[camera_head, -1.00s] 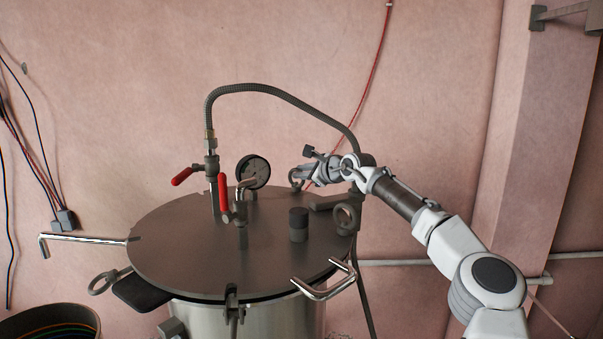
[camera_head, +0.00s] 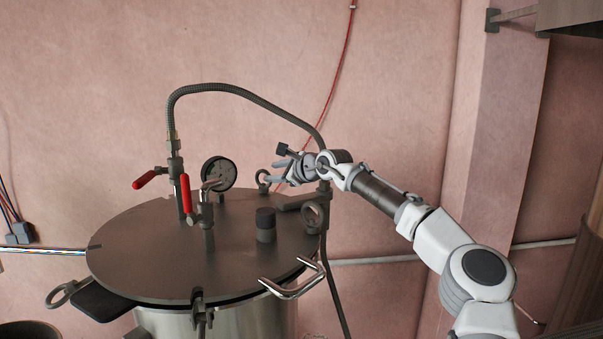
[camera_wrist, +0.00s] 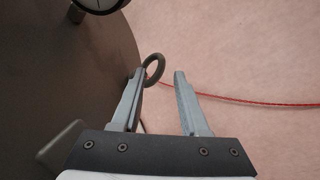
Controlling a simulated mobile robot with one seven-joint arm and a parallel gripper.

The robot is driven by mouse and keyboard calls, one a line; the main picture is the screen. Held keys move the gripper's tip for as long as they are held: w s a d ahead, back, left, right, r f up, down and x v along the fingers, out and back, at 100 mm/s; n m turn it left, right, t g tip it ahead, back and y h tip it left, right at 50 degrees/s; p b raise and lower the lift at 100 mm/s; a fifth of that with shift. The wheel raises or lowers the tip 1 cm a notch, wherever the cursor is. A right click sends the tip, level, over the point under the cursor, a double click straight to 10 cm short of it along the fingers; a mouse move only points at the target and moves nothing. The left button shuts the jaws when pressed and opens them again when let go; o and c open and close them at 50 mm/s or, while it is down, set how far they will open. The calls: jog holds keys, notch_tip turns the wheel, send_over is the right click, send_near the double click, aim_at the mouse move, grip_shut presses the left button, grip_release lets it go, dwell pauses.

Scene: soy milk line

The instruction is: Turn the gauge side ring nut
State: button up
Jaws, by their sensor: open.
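The gauge side ring nut is a dark metal eye ring (camera_head: 258,178) at the far edge of the lid, just right of the round pressure gauge (camera_head: 219,173). In the wrist view the ring (camera_wrist: 162,68) stands at the lid's edge, close to the left fingertip and showing in the gap between the fingers. My gripper (camera_head: 277,172) reaches in from the right, beside the ring. In the wrist view my gripper (camera_wrist: 160,75) is open with nothing clamped. Whether the left finger touches the ring, I cannot tell.
The lid (camera_head: 130,250) carries red-handled valves (camera_head: 186,193), a dark knob (camera_head: 265,225) and a hose (camera_head: 245,92) arching behind. Another ring nut (camera_head: 304,213) stands at the lid's right edge, below my forearm. A red cable (camera_wrist: 265,104) hangs along the wall.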

jog(key=b+v, duration=0.3)
jog(key=v, duration=1.1)
jog(key=shift+s, duration=0.2)
